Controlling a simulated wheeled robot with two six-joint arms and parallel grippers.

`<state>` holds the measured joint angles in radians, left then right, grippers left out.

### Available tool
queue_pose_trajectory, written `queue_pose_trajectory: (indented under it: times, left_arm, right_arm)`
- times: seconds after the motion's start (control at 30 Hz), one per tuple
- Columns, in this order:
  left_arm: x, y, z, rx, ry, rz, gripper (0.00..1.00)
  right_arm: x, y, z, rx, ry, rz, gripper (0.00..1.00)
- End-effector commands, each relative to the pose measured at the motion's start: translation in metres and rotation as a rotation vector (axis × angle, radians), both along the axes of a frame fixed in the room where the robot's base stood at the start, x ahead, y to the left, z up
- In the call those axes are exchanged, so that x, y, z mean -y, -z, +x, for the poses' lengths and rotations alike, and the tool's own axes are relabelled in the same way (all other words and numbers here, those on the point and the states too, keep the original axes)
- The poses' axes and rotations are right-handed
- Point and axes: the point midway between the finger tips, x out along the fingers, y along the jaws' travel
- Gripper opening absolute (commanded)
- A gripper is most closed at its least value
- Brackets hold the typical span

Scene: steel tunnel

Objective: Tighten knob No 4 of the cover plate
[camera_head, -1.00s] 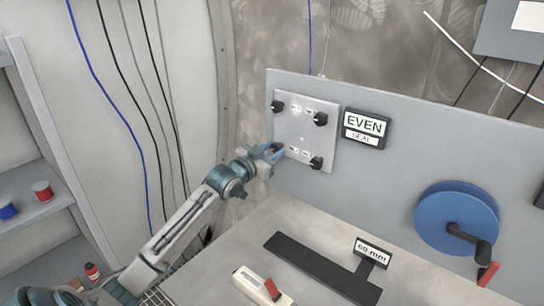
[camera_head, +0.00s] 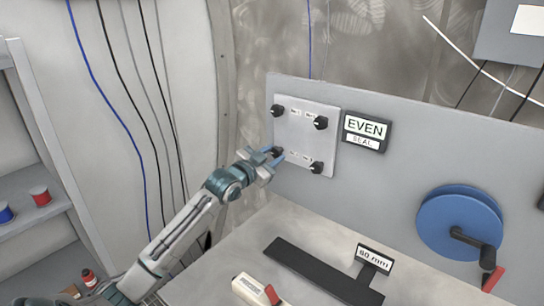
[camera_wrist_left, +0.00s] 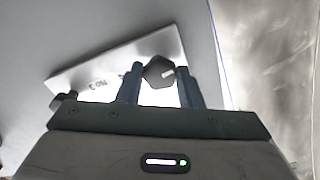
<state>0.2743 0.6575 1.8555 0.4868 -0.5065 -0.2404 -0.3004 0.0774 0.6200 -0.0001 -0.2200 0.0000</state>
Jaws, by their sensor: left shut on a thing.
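The pale square cover plate (camera_head: 300,135) is on the upright grey panel, with a black knob near each corner. My left gripper (camera_head: 271,156) is at the lower-left knob (camera_head: 276,151), its blue fingers on either side of it. In the left wrist view the dark knob (camera_wrist_left: 158,72) sits between the two fingers, which are shut on it. Another knob (camera_wrist_left: 64,101) shows at the left there, with a small label that seems to read No 3 (camera_wrist_left: 98,83) nearby. The lower-right knob (camera_head: 316,167) stands free. The right gripper is out of view.
A sign reading EVEN SEAL (camera_head: 365,131) is right of the plate. A blue wheel with a crank (camera_head: 458,222) is farther right. On the bench lie a black T-shaped piece (camera_head: 320,270), a 60 mm sign (camera_head: 375,258) and a whitish block with a red part (camera_head: 252,288).

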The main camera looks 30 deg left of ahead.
Motion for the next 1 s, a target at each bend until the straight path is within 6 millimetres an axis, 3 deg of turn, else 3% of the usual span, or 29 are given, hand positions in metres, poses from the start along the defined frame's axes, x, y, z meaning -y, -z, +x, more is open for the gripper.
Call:
queue_pose_trajectory:
  times: [0.03, 0.07, 0.13, 0.17, 0.57, 1.0]
  left_arm:
    - [0.0, 0.001, 0.0, -0.002, 0.0, -0.001, 0.1]
    - [0.0, 0.001, 0.0, -0.002, 0.0, -0.001, 0.39]
    - [0.0, 0.001, 0.0, -0.001, 0.0, -0.001, 0.52]
    - [0.0, 0.001, 0.0, -0.001, 0.0, -0.001, 0.55]
    - [-0.001, 0.001, -0.007, 0.0, -0.001, 0.003, 0.55]
    - [-0.006, 0.003, -0.065, -0.003, -0.002, 0.009, 0.55]
  right_arm:
    - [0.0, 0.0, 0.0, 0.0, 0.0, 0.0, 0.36]
    - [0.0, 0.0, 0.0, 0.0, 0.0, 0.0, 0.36]
    - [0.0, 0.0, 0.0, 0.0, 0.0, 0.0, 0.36]
    - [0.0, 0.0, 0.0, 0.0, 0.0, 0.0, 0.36]
    - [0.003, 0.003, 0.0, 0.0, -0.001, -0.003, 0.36]
    - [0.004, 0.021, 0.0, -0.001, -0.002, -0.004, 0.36]
